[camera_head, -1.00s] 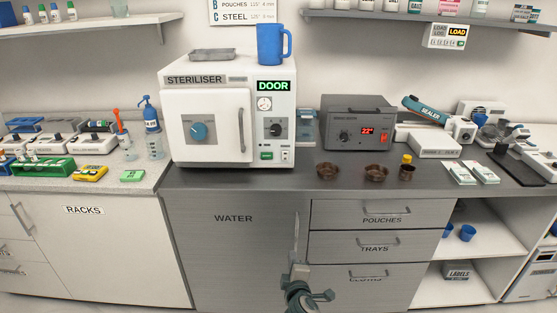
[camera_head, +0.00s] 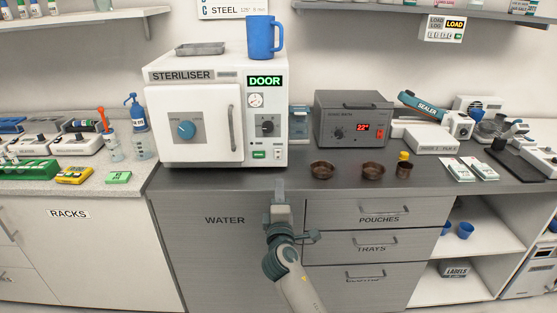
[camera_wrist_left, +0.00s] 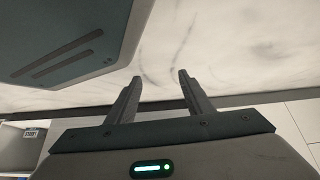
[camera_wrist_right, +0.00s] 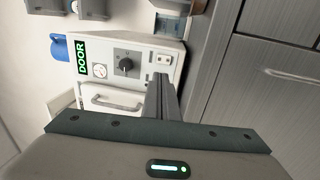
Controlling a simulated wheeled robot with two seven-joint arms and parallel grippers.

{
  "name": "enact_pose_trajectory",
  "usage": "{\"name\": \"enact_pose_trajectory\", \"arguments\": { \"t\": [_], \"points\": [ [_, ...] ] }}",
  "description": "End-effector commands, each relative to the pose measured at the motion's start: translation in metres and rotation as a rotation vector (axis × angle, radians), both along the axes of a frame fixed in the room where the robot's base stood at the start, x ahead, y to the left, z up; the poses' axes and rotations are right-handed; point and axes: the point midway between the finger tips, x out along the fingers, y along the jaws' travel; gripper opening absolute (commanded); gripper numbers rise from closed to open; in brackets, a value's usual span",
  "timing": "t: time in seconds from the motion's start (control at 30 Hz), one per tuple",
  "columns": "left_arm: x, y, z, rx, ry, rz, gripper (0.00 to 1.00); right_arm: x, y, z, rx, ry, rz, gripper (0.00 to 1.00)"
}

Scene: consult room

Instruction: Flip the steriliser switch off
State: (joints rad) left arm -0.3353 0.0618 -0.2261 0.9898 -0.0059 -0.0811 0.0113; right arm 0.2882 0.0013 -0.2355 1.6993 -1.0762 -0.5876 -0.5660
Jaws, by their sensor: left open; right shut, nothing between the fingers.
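The white steriliser (camera_head: 215,72) stands on the grey counter, its door closed and a green DOOR light lit. Its right-hand panel carries a gauge, a black dial (camera_head: 267,126), a green-marked part (camera_head: 259,154) and a small pale switch (camera_head: 278,153) at the lower right. The switch also shows in the right wrist view (camera_wrist_right: 164,60); its position is too small to tell. My right gripper (camera_head: 279,184) is shut and empty, below and in front of the panel, apart from it. It also shows in the right wrist view (camera_wrist_right: 160,76). My left gripper (camera_wrist_left: 158,76) is open and empty.
A blue mug (camera_head: 264,37) and a metal tray (camera_head: 201,48) sit on the steriliser. Brown bowls (camera_head: 322,170) stand on the counter to its right, before a grey box with a red display (camera_head: 352,118). The counter front just before the steriliser is clear.

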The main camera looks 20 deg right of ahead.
Motion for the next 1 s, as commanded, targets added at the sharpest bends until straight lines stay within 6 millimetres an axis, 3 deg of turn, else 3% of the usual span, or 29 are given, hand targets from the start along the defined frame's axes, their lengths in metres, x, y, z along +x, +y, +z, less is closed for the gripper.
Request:
{"name": "enact_pose_trajectory", "arguments": {
  "t": [0.27, 0.8, 1.0],
  "points": [
    [-0.01, 0.005, -0.002, 0.009, 0.027, 0.001, 0.47, 0.021, -0.007, 0.004, -0.001, 0.0, -0.002, 0.0],
    [-0.041, 0.018, -0.014, 0.034, 0.104, 0.002, 0.47, 0.104, -0.03, 0.014, -0.001, 0.0, -0.001, 0.0],
    [-0.045, 0.02, -0.016, 0.038, 0.117, 0.002, 0.47, 0.123, -0.036, 0.016, -0.001, 0.0, 0.0, 0.0]
  ]
}}
